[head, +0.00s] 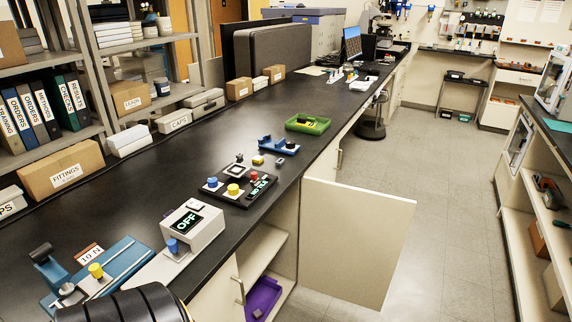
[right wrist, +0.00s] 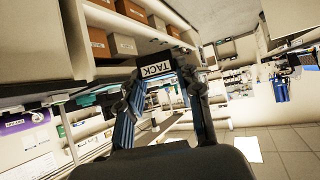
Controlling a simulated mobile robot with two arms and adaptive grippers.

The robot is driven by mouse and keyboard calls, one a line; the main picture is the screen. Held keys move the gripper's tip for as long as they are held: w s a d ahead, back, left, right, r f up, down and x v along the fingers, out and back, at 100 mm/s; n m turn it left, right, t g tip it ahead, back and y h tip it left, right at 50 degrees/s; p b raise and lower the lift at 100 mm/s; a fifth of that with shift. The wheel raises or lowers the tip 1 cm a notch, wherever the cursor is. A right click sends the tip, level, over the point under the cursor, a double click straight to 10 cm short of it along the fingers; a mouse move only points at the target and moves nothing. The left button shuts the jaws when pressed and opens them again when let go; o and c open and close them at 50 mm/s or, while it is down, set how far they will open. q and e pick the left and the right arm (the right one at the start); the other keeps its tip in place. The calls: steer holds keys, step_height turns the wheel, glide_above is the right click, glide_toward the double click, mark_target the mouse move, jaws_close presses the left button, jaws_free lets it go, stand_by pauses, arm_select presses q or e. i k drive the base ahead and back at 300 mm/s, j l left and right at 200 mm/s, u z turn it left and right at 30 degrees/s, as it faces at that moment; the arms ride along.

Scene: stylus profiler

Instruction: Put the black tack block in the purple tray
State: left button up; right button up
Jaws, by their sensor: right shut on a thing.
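The tack block (right wrist: 157,70) shows in the right wrist view with its white TACK label facing the camera; little of its dark body is visible. My right gripper (right wrist: 168,84) is shut on it, with one finger at each side. The purple tray (head: 263,298) shows in the head view, low in the open cabinet under the counter. A small dark item lies in the tray near its lower left. The right gripper and the block are not visible in the head view. My left gripper is in neither view.
The cabinet's cream door (head: 357,240) stands open into the aisle. A shelf board (head: 262,250) lies above the tray. The black counter (head: 200,145) holds a white OFF box (head: 193,228), a black panel with knobs and a green tray (head: 307,124). The floor right of the door is clear.

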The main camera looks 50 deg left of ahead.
mark_target(265, 296)
steer(key=i+u, duration=0.1)
steer(key=i, duration=0.5)
steer(key=i+l, duration=0.1)
steer(key=i, duration=0.5)
steer(key=i+l+u, duration=0.15)
steer(key=i, duration=0.5)
steer(key=i+u, duration=0.1)
steer(key=u, duration=1.85)
